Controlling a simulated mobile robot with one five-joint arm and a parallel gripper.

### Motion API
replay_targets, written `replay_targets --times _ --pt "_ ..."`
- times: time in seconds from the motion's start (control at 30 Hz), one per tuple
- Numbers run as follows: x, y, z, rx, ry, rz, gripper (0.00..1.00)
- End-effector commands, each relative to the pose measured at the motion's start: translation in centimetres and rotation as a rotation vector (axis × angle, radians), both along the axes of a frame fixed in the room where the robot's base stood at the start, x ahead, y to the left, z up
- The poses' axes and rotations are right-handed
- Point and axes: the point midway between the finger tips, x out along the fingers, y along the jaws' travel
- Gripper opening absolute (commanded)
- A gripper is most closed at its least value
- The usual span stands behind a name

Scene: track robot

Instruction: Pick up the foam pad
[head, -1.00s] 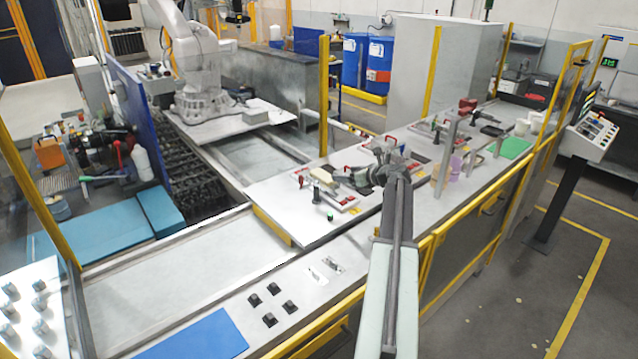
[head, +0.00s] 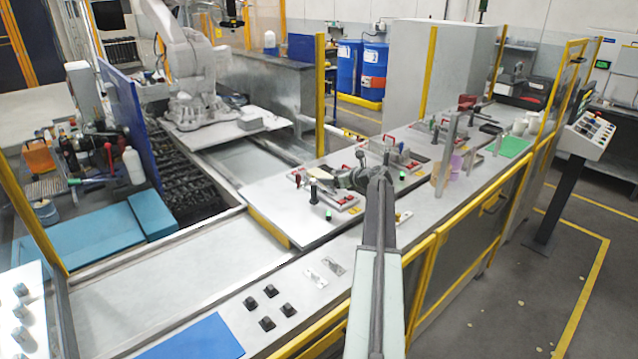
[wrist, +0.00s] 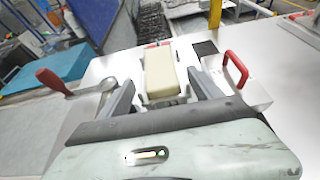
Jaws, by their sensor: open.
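The foam pad (wrist: 162,75) looks like a cream, oblong block in the wrist view. It lies in a light metal fixture on the worktop. My gripper (wrist: 161,84) is open, with one dark finger to the left of the pad and one to the right. A gap shows between the pad and each finger. The near end of the pad is close to the dark gripper body; whether it touches anything there I cannot tell.
A red-handled clamp lever (wrist: 60,83) stands left of the fixture and a red loop handle (wrist: 235,68) right of it. Other red-handled fixtures (head: 418,130) stand farther along the worktop. A yellow rail (head: 465,222) runs along the near edge. The front worktop (head: 180,275) is mostly clear.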

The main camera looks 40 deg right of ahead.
Motion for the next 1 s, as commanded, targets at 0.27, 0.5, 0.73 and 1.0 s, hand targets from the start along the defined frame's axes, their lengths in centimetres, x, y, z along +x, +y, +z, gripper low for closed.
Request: replay_targets --times 0.27,0.5,0.73,1.0 --pt "2.9 -0.3 -1.2 0.0 0.001 -0.002 0.75" --pt "2.8 -0.3 -1.1 0.0 0.0 -0.002 0.38" --pt "2.8 -0.3 -1.1 0.0 0.0 -0.002 0.09" --pt "2.7 -0.4 0.3 0.0 0.0 -0.002 0.09"
